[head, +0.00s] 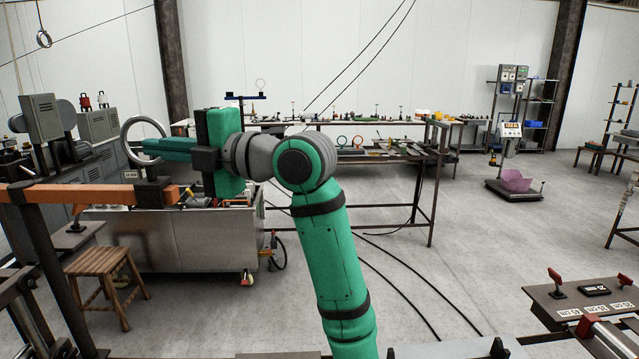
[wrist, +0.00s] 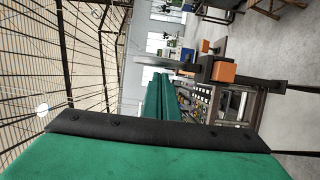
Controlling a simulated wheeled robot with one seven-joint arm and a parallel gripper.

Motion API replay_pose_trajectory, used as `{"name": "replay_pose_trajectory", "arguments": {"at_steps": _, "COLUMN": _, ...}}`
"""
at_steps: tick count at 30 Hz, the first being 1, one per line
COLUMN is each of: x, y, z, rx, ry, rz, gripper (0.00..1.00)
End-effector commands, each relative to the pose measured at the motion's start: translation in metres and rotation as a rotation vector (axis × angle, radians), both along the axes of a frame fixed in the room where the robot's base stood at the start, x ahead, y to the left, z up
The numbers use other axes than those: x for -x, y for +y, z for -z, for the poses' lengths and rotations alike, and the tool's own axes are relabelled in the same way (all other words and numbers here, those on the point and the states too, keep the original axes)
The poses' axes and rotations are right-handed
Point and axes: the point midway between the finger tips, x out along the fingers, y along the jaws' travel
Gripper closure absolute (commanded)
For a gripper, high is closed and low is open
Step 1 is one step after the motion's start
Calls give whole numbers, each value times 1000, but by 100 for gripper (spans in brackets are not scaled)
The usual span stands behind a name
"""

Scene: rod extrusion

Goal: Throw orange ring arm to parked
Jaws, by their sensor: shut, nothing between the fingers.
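The orange ring arm (head: 100,194) is a level orange bar at the left of the head view. A grey metal ring (head: 124,150) stands upright on a dark post near its right end. In the wrist view, the ring (wrist: 186,69) shows nearly edge-on, and the bar's orange end (wrist: 222,73) lies to its right. My gripper (head: 146,148) is shut and empty, its green fingers pointing left at the ring. The fingertips overlap the ring's opening; I cannot tell whether they pass through it or touch it. My fingers (wrist: 160,84) also show in the wrist view. No parked mark is readable.
A grey metal cabinet (head: 170,250) stands behind and below the bar, with a wooden stool (head: 100,265) at its left. A long workbench (head: 385,155) stands farther back. A control panel (head: 590,305) is at the lower right. Open floor (head: 480,245) lies right of my arm.

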Motion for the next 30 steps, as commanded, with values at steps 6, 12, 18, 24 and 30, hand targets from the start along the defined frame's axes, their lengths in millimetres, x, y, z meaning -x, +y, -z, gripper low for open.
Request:
{"name": "replay_pose_trajectory", "arguments": {"at_steps": 6, "x": 6, "y": -17, "z": 1, "rx": 1, "ry": 0, "rz": -2, "gripper": 100}}
{"name": "replay_pose_trajectory", "arguments": {"at_steps": 12, "x": 12, "y": -32, "z": 0, "rx": 1, "ry": 0, "rz": -3, "gripper": 100}}
{"name": "replay_pose_trajectory", "arguments": {"at_steps": 18, "x": 16, "y": -50, "z": 0, "rx": 1, "ry": 0, "rz": -1, "gripper": 100}}
{"name": "replay_pose_trajectory", "arguments": {"at_steps": 24, "x": 19, "y": -55, "z": 0, "rx": 2, "ry": 1, "rz": -2, "gripper": 100}}
{"name": "replay_pose_trajectory", "arguments": {"at_steps": 30, "x": 18, "y": -55, "z": 0, "rx": 2, "ry": 1, "rz": -2, "gripper": 100}}
